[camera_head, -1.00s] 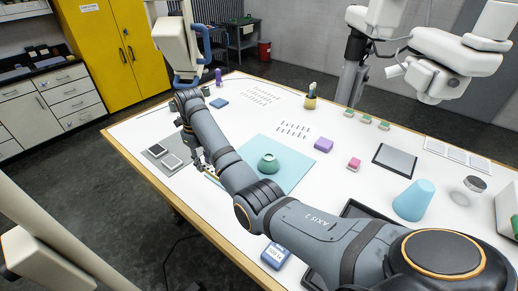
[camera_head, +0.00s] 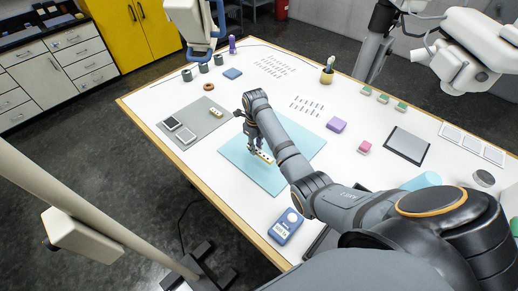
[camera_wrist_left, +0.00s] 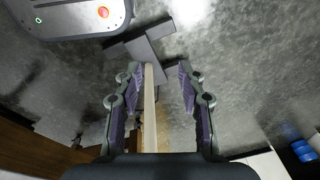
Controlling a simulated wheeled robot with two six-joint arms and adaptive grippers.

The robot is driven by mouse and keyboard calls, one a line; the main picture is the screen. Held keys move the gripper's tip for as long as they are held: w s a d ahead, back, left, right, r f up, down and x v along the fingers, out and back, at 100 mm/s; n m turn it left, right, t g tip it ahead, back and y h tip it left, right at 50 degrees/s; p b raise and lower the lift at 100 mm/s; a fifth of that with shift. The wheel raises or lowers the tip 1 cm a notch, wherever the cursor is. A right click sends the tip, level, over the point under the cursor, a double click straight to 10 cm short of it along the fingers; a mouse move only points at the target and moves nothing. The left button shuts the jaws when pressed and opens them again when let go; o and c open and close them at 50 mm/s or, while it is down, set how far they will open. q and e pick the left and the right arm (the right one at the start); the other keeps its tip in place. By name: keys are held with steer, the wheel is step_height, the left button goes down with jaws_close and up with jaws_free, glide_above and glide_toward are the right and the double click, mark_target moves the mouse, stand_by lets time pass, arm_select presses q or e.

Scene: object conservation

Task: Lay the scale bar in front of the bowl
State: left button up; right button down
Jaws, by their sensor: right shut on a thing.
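My right gripper (camera_head: 257,147) is over the left part of the light blue mat (camera_head: 240,165), pointing down. It is shut on a small pale scale bar (camera_head: 265,157) with dark marks. The bar is at or just above the mat; I cannot tell whether it touches. The green bowl is not visible now; my right forearm crosses the mat where it could be hidden. My left gripper (camera_wrist_left: 157,85) shows in the left wrist view, open, with nothing between its fingers, over the grey floor.
A grey mat (camera_head: 205,122) left of the blue one holds two framed cards and a small pale bar (camera_head: 216,112). A blue meter (camera_head: 286,226) lies near the front edge. A purple block (camera_head: 337,125) and pink block (camera_head: 364,147) stand right of the arm.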

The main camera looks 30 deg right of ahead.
mark_target(258, 149)
steer(key=shift+s+f, duration=0.15)
steer(key=shift+s+d+f+p, duration=0.3)
steer(key=shift+d+f+p, duration=0.1)
steer(key=shift+f, duration=0.05)
step_height(258, 149, down, 3)
steer(key=shift+r, duration=0.15)
steer(key=shift+w+f, duration=0.1)
steer(key=shift+f, duration=0.2)
arm_select(q)
steer(key=shift+s+a+r, duration=0.15)
steer(key=shift+s+r, duration=0.1)
steer(key=shift+s, duration=0.3)
steer(key=shift+s+a+r, duration=0.15)
steer(key=shift+s+r, duration=0.1)
steer(key=shift+s, duration=0.3)
steer(key=shift+w, duration=0.1)
arm_select(e)
steer(key=c, duration=1.2)
jaws_free()
steer(key=shift+f, duration=0.1)
steer(key=shift+o, duration=0.2)
